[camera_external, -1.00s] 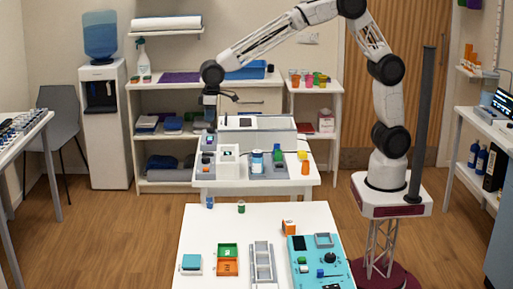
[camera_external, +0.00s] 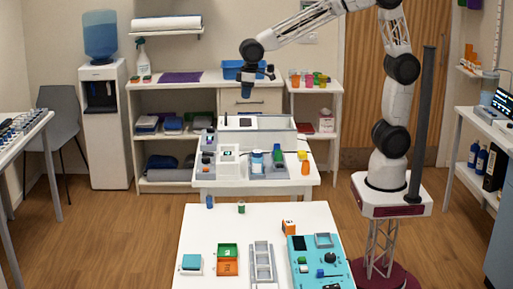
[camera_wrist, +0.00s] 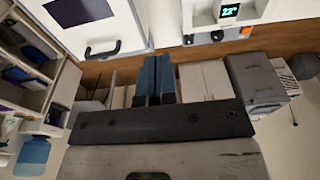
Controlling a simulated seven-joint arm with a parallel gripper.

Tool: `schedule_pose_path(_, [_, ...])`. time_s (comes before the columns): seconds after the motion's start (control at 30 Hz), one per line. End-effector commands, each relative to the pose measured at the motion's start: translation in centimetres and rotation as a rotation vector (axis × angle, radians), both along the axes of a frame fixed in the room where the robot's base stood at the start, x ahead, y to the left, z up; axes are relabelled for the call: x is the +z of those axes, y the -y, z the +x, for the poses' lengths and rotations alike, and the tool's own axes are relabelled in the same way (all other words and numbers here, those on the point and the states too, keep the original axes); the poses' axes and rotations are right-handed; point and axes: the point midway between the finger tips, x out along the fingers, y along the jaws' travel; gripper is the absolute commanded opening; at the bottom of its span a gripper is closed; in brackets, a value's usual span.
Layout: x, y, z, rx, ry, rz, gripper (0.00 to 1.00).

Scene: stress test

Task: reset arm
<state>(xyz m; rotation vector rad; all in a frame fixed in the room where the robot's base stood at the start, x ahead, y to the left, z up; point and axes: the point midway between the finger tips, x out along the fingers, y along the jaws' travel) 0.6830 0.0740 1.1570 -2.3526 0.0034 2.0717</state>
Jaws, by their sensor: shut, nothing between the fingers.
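My gripper (camera_external: 247,92) hangs from the end of my white and black arm, in front of the back shelf unit and above the white machine on the far table. It points down, with its fingers together and nothing between them. In the wrist view the two blue-grey fingers (camera_wrist: 157,62) lie side by side past the dark mounting bar. The gripper is apart from every surface in the external view.
The far table (camera_external: 310,178) holds a white box-shaped machine (camera_external: 258,142), bottles and small blocks. The near white table (camera_external: 205,222) holds trays, a rack and a teal board (camera_external: 308,272). Colored cups (camera_external: 308,80) stand on the right shelf. A water cooler (camera_external: 103,125) stands left.

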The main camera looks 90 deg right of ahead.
Motion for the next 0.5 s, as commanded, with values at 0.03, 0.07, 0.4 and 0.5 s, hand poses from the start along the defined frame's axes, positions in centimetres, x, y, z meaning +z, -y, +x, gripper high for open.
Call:
schedule_pose_path(0.03, [0.5,0.5,-1.4,-0.001,0.005,0.000,0.00])
schedule_pose_path(0.07, [0.7,0.7,-2.2,-0.001,0.007,0.000,0.00])
schedule_pose_path(0.4, [2.3,3.3,-11.4,-0.005,0.033,-0.001,0.00])
schedule_pose_path(0.5, [2.5,4.0,-14.0,-0.005,0.041,-0.002,0.00])
